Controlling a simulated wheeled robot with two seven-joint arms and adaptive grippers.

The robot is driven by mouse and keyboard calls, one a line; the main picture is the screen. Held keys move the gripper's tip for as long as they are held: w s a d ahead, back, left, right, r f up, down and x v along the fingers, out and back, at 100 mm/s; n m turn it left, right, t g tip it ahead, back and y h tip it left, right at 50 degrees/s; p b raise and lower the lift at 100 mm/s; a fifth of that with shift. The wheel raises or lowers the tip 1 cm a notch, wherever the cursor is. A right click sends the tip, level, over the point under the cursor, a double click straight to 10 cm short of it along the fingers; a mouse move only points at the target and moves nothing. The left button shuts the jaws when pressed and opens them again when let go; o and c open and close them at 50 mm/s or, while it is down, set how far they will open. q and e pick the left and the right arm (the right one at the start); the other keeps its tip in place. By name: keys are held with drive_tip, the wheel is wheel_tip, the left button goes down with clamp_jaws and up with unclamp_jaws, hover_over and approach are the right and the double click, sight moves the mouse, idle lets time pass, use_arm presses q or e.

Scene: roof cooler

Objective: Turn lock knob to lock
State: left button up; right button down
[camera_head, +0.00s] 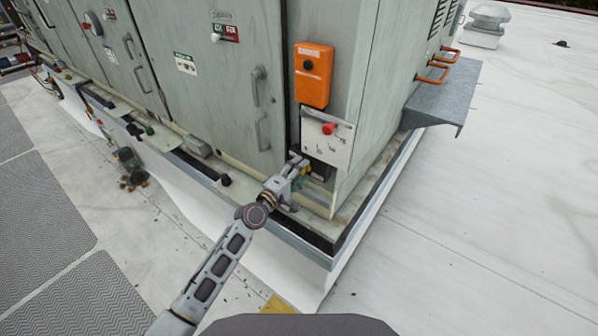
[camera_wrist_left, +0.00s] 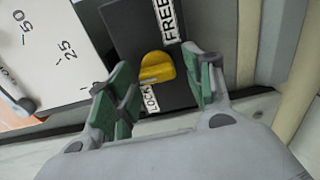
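The lock knob (camera_wrist_left: 157,68) is yellow and sits on a black plate (camera_wrist_left: 130,30) marked FREE (camera_wrist_left: 167,18) and LOCK (camera_wrist_left: 152,98) in the left wrist view. My left gripper (camera_wrist_left: 162,88) is open, with green-padded fingers on either side of the knob. No contact with the knob is clear. In the head view, my left gripper (camera_head: 298,172) is at the cabinet's lower front corner, beside the dark plate (camera_head: 320,170), and the knob is too small or hidden to make out. My right gripper is not in view.
A white panel with a red knob (camera_head: 328,129) is just above the plate, and an orange box (camera_head: 313,75) above that. Door handles (camera_head: 262,132) are on the left. A grey shelf (camera_head: 440,98) juts out at right.

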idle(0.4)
use_arm(q)
drive_tip(key=v, duration=1.2)
idle(0.3)
drive_tip(key=shift+m, duration=0.4)
idle(0.4)
